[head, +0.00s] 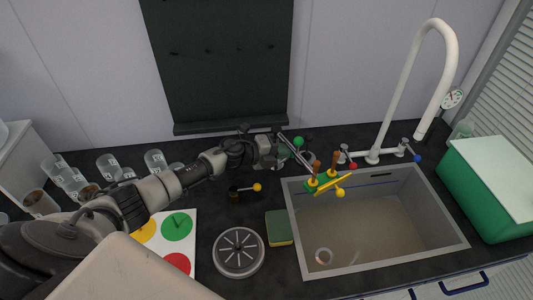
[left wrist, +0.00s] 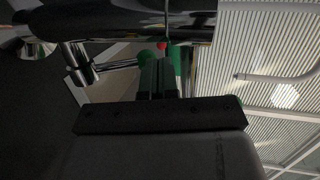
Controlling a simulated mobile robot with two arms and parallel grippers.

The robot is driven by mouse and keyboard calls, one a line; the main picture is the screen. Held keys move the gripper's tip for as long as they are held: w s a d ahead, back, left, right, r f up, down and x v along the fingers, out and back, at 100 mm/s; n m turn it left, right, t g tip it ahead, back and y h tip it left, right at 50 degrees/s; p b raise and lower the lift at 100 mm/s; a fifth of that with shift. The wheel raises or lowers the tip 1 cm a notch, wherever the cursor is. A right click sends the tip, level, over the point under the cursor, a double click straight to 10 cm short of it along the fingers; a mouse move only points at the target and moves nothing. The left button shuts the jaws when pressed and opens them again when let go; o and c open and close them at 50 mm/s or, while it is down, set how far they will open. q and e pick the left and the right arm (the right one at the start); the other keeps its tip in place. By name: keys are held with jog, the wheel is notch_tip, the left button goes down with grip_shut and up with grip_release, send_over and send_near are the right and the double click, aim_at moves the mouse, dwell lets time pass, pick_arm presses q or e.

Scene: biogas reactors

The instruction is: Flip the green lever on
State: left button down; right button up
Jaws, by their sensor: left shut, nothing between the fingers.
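The green lever's round knob (head: 298,142) shows in the head view behind the sink's left corner, by a metal pipe. My left gripper (head: 281,151) is just left of the knob, close to it. In the left wrist view the shut, empty fingers (left wrist: 158,78) point at a green shape (left wrist: 147,53), likely the knob, partly hidden behind them. I cannot tell whether they touch. The lever's base is mostly hidden by my gripper. My right gripper is not in view.
A yellow-knobbed valve (head: 257,187) stands in front of my left arm. A sink (head: 454,229) with a white faucet (head: 403,75) is to the right. A green sponge (head: 279,228) and round drain cover (head: 238,252) lie on the dark counter. Several glass jars (head: 108,166) stand left.

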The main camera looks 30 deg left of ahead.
pick_arm(q)
jog(key=shift+x, duration=1.05)
jog(key=shift+d+f, duration=0.15)
jog(key=shift+d, duration=0.1)
jog(key=shift+s, duration=0.1)
jog(key=b+v, duration=0.2)
jog(key=v, duration=0.8)
jog(key=shift+s+a, duration=0.25)
